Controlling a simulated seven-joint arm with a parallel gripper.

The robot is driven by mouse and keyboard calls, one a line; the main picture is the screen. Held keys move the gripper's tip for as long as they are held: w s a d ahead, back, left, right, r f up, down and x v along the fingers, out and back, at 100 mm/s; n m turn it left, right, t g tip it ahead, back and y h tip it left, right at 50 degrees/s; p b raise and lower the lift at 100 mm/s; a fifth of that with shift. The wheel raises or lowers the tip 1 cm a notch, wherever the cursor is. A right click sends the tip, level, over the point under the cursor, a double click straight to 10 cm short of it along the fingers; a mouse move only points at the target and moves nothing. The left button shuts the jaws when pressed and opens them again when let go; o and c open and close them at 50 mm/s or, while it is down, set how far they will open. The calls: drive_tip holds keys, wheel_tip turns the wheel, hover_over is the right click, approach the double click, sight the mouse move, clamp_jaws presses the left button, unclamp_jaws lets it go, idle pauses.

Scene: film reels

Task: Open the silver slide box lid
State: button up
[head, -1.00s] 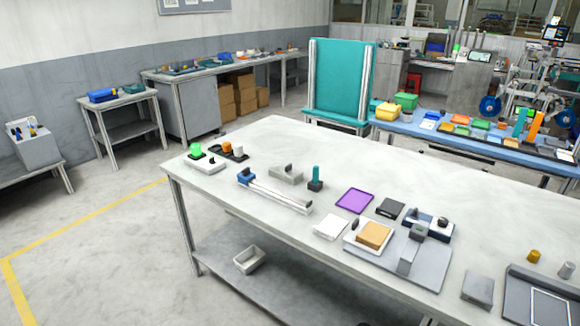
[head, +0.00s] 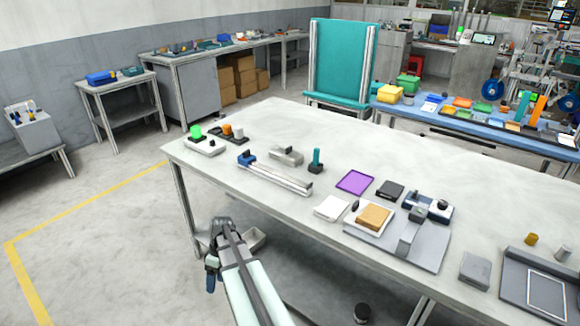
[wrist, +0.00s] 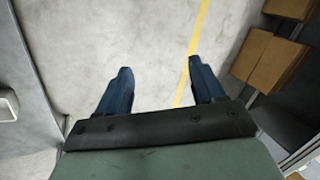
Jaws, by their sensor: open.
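A small closed grey box (head: 475,270) stands on the workbench at the right, beside a dark grey tray. It looks like the silver slide box, but its lid seam is too small to make out. My gripper (head: 210,283) is at the lower left in the head view, off the front edge of the bench and far from the box. The box is not in the wrist view.
The workbench (head: 290,225) holds a purple tray (head: 355,182), a grey device with a tan block (head: 374,217), a white pad (head: 331,208), and a long rail (head: 276,175). A dark grey tray (head: 535,285) lies at the right. The bench's far middle is clear.

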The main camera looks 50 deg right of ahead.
sight(289, 147)
drive_tip(key=w+d+r+n+t, duration=0.3)
drive_tip(key=d+r, duration=1.7)
drive_tip(key=r, duration=0.1)
drive_tip(key=w+d+r+m, duration=0.1)
drive_tip(key=d+r, duration=0.1)
drive_tip(key=d, duration=0.4)
drive_tip(key=d+r+m+t+h, duration=0.1)
drive_tip(key=d+r, duration=0.2)
drive_tip(key=d, duration=0.3)
drive_tip(key=w+d+r+m+h, duration=0.1)
drive_tip(key=d+r, duration=0.2)
drive_tip(key=d, duration=0.3)
drive_tip(key=shift+w+m+t, duration=0.3)
drive_tip(key=shift+w, duration=0.05)
drive_tip(key=s+d+r+m+t+h, duration=0.15)
drive_tip(key=d+r, duration=0.25)
drive_tip(key=d, duration=0.4)
drive_tip(key=d+r+m+g+h, duration=0.1)
drive_tip(key=d+r+m, duration=0.1)
drive_tip(key=d+r, duration=0.5)
drive_tip(key=x, duration=0.5)
drive_tip(key=d+x, duration=0.1)
drive_tip(key=x, duration=0.9)
drive_tip(key=shift+s+d+f, duration=0.3)
drive_tip(key=shift+d+f, duration=0.05)
drive_tip(key=shift+f, duration=0.2)
clamp_jaws()
